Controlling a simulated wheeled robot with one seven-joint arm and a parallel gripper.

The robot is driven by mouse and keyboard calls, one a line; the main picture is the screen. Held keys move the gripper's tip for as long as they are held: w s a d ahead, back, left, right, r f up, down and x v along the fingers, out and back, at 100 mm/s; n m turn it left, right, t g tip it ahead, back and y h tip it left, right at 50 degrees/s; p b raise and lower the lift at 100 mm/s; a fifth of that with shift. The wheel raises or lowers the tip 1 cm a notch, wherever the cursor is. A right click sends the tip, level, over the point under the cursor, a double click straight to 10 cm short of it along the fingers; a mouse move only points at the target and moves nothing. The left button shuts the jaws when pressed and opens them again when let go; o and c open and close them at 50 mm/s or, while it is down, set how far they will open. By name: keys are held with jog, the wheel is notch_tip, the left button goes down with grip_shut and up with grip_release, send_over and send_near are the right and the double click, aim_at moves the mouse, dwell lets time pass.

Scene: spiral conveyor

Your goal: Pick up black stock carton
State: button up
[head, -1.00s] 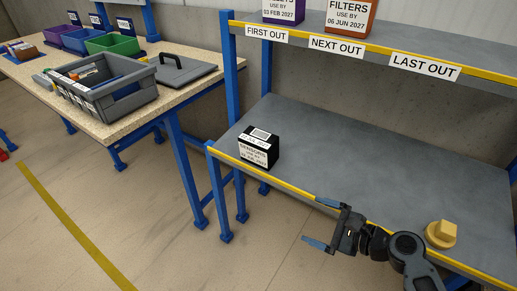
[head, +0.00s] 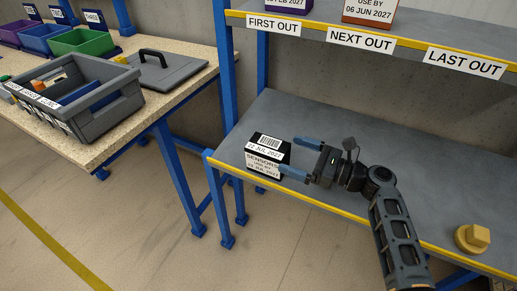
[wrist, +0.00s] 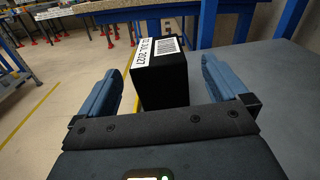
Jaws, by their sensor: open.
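The black stock carton (head: 268,157) stands on the lower shelf near its front left corner, with a white date label on top and a white "SENSORS" label on its front. My gripper (head: 300,158) is open just to the right of the carton, its blue fingers pointing at it. In the wrist view the carton (wrist: 163,78) stands ahead, between the lines of the two open fingers (wrist: 160,85), with its near side face dark and plain. The fingertips are close to the carton. Whether they touch it I cannot tell.
The lower shelf (head: 400,165) is mostly bare, with a yellow knob-like object (head: 473,238) at right. The upper shelf (head: 405,42) above holds two cartons. A workbench (head: 185,85) at left carries a grey tote (head: 110,110), a lid (head: 165,70) and coloured bins.

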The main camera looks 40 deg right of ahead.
send_near(250, 140)
jog(key=shift+f+x, duration=0.15)
jog(key=shift+x, duration=0.95)
jog(key=shift+f+x, duration=0.1)
jog(key=shift+x, duration=1)
jog(key=shift+d, duration=0.2)
jog(key=c, duration=1.2)
